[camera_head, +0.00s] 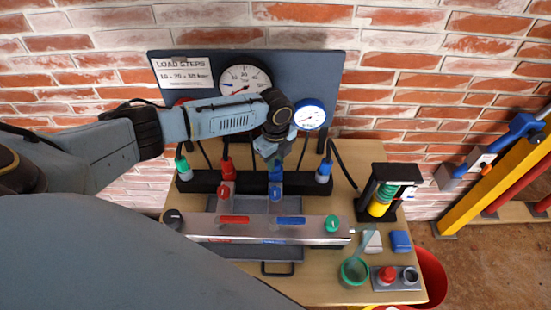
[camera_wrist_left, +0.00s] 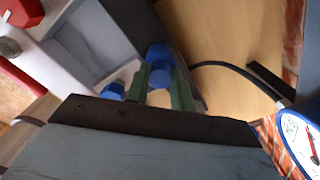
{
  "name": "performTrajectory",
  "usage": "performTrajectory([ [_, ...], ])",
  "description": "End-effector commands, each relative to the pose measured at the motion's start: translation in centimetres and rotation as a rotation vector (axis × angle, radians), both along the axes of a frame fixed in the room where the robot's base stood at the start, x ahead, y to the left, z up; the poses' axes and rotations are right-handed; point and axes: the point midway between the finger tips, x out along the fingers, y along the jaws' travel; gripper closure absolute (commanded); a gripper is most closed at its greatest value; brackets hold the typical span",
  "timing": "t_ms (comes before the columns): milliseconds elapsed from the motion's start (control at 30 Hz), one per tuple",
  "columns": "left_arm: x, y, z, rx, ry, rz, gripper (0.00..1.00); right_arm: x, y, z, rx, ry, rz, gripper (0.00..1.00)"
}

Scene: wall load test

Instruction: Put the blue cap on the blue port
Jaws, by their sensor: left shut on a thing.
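My left gripper (camera_head: 275,152) points down over the middle of the black rail (camera_head: 205,182). In the left wrist view its two green fingertips (camera_wrist_left: 160,88) are closed around a blue piece, which I take for the blue cap (camera_wrist_left: 158,56). The blue cap also shows just below the gripper in the head view (camera_head: 275,172). A blue fitting, likely the blue port (camera_head: 275,190), stands in front of it on the grey manifold (camera_head: 200,228). Whether cap and port touch is unclear. My right gripper is not in view.
A blue-rimmed gauge (camera_head: 309,114) and a grey gauge board (camera_head: 325,75) stand close behind. Red (camera_head: 228,172) and green (camera_head: 183,165) fittings are left along the rail. A black-framed pump (camera_head: 380,200) and a small tray with a red cap (camera_head: 387,275) are right.

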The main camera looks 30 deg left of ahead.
Motion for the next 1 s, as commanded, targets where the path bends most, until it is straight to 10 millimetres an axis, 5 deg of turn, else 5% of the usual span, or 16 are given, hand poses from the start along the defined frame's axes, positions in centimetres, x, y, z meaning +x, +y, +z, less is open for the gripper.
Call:
performTrajectory([
  [600, -0.02, 0.04, -0.26, 0.001, 0.001, 0.000, 1.00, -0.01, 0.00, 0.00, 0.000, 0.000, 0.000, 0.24],
  [633, -0.02, 0.03, -0.26, 0.001, 0.001, 0.000, 0.75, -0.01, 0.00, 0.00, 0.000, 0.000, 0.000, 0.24],
  [800, -0.01, 0.02, -0.25, 0.001, 0.001, 0.000, 0.53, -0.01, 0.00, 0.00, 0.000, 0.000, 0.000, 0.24],
  [1000, -0.01, 0.02, -0.24, 0.001, 0.000, 0.000, 0.51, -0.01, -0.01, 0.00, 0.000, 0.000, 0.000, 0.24],
])
